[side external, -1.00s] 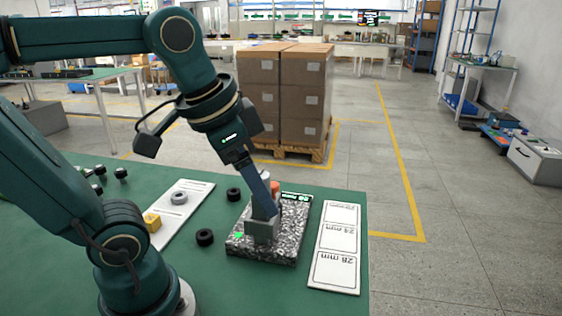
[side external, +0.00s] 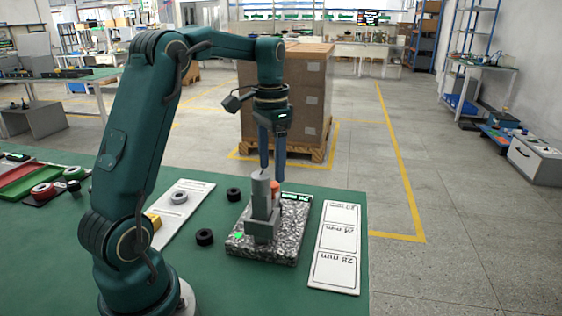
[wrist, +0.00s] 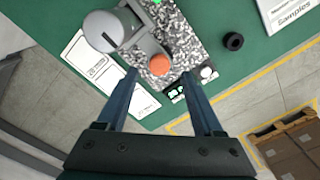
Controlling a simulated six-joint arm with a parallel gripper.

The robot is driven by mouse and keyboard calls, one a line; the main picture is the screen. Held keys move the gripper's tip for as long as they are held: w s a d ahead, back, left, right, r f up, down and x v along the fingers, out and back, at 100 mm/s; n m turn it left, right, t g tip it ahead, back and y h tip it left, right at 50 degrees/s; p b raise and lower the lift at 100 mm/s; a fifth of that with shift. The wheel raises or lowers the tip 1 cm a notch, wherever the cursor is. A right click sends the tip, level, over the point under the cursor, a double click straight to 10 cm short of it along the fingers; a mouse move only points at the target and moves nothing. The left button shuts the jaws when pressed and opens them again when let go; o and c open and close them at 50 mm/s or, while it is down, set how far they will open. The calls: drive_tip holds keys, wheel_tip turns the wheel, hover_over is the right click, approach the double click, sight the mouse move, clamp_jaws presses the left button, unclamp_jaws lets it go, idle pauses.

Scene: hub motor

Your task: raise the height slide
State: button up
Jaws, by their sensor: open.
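The height gauge stands on a speckled stone base (side external: 290,238). It has a grey post (side external: 261,192) with a grey block at its foot and an orange-topped part (side external: 275,187) beside it. In the wrist view the round grey top (wrist: 102,30) and the orange cap (wrist: 160,64) show from above, joined by a grey arm. I cannot tell which part is the height slide. My gripper (side external: 273,176) points down, open and empty, just above and behind the gauge. Its fingertips (wrist: 160,75) appear on either side of the orange cap in the wrist view, apparently clear of it.
A green-lit display (side external: 296,195) sits at the base's back edge. A white card marked in millimetres (side external: 337,245) lies to the right. Black rings (side external: 205,237) and a white samples strip (side external: 180,205) lie to the left. The table edge is close behind the gauge.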

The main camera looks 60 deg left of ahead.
sight(272, 184)
drive_tip(key=shift+f, duration=1.95)
clamp_jaws()
